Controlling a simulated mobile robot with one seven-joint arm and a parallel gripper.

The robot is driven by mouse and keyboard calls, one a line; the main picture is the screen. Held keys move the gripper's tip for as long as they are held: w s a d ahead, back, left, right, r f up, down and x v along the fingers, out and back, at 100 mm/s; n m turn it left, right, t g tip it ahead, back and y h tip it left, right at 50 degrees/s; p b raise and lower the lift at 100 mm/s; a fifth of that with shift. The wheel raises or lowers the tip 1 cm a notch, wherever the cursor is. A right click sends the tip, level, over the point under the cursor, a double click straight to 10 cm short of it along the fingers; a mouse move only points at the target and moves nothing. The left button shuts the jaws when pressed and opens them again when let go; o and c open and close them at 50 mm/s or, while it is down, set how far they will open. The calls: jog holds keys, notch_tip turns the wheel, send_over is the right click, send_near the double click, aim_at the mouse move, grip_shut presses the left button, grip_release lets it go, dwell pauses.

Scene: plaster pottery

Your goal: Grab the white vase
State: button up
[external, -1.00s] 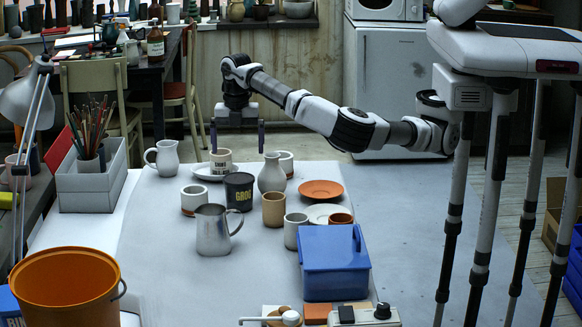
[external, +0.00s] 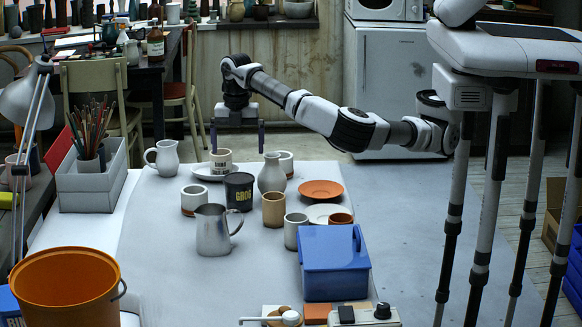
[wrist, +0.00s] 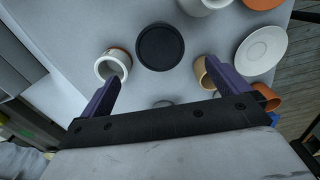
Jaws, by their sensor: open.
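The white vase (external: 271,174) stands upright on the table in the external view, with a rounded body and narrow neck, behind the tan cup and right of the dark GROG tin. My gripper (external: 237,139) hangs above the far end of the table, pointing down, behind and left of the vase and apart from it. Its two fingers are spread, with nothing held. In the wrist view my gripper (wrist: 152,88) shows its purple fingers wide apart. A pale rounded object (wrist: 205,4) is cut off at the top edge there; I cannot tell whether it is the vase.
The GROG tin (external: 239,191), tan cup (external: 273,210), metal pitcher (external: 213,230), white jug (external: 164,158) and orange plate (external: 320,190) crowd the table. A blue box (external: 334,263) stands at the front right. The grey table is clear at the right.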

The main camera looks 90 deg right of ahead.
aim_at(272, 155)
jog(key=shift+c, duration=0.4)
jog(key=c, duration=0.4)
jog(key=s+d+r+n+p, duration=0.6)
jog(key=s+n+p, duration=0.25)
jog(key=n, duration=0.55)
jog(key=f, duration=0.4)
jog(key=f+p, duration=0.1)
jog(key=f, duration=0.3)
jog(key=shift+s+d, duration=0.15)
jog(key=shift+d, duration=0.05)
jog(key=shift+s+f+p, duration=0.1)
jog(key=shift+f+p, duration=1.35)
jog(key=shift+f, duration=1.4)
